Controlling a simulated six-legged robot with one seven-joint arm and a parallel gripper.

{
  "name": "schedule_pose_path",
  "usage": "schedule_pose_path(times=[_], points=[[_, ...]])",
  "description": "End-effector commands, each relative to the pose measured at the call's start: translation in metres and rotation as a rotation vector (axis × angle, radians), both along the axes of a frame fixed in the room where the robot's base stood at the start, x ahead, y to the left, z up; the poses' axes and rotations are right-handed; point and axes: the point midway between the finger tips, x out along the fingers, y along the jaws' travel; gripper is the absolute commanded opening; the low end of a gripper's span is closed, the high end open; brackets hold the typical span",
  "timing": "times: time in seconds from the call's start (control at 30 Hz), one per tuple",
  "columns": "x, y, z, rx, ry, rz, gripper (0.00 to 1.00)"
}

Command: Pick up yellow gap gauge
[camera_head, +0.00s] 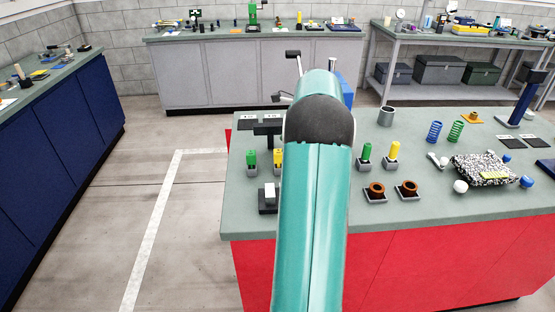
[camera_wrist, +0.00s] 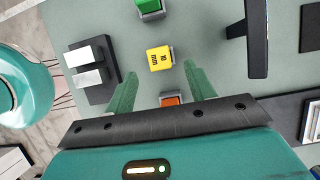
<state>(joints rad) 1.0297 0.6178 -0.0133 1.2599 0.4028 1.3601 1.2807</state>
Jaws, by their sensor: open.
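The yellow gap gauge (camera_wrist: 159,58) is a small block with dark "10 mm" marking on its top, standing in a grey holder. In the wrist view it lies just past the fingertips of my gripper (camera_wrist: 159,70), roughly centred between them. My gripper is open and empty; I cannot tell its exact height above the gauge. In the head view the yellow gauge (camera_head: 278,157) stands near the left end of the red bench, beside a green gauge (camera_head: 250,157). My gripper is hidden behind my arm there.
In the wrist view, a green block (camera_wrist: 150,6) and an orange block (camera_wrist: 171,100) flank the yellow gauge. A black stand with white blocks (camera_wrist: 91,76) is on the left and a black upright (camera_wrist: 258,38) on the right. Another yellow piece (camera_head: 394,150) stands further right.

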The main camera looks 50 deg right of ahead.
Motion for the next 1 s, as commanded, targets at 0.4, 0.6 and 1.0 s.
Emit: schedule_pose_path(times=[0.4, 0.6, 1.0], points=[[0.013, 0.011, -0.044, 0.002, 0.0, 0.005, 0.55], [0.02, 0.016, -0.066, -0.001, -0.001, 0.005, 0.55], [0.021, 0.017, -0.068, -0.002, -0.001, 0.005, 0.25]])
